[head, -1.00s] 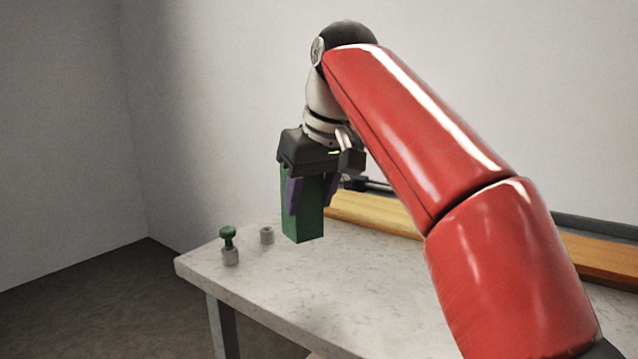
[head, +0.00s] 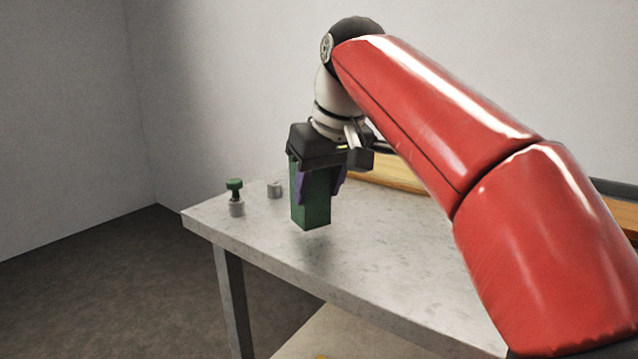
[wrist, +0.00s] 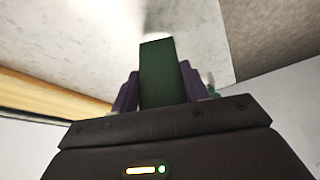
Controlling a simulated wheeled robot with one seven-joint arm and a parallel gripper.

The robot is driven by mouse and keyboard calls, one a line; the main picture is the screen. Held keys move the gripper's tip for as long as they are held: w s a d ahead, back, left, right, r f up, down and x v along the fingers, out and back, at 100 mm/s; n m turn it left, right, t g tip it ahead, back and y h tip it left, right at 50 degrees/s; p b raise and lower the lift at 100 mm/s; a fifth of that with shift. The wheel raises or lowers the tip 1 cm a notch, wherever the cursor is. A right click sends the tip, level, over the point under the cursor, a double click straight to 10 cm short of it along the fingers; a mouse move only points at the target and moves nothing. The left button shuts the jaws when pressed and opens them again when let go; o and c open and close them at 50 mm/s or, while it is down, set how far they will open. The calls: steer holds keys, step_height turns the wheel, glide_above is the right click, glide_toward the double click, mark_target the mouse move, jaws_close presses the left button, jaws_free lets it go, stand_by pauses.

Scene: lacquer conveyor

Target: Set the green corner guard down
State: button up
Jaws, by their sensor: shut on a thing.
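The green corner guard (head: 312,200) is a tall, dark green block held upright between the purple fingers of my gripper (head: 320,187). My gripper is shut on it. Its lower end appears a little above the pale stone-topped table (head: 360,262), with a soft shadow below. In the wrist view the guard (wrist: 161,75) stands out between the two purple fingers (wrist: 160,92), with the pale table top beyond it.
A green-topped knob on a grey base (head: 235,197) and a small grey cylinder (head: 274,189) stand near the table's left end. An orange-yellow wooden rail (head: 395,182) runs along the back. The table's front middle is clear.

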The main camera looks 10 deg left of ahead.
steer(key=shift+f+b, duration=0.45)
steer(key=shift+f, duration=0.1)
stand_by(0.4)
steer(key=o, duration=1.1)
steer(key=shift+c, duration=0.2)
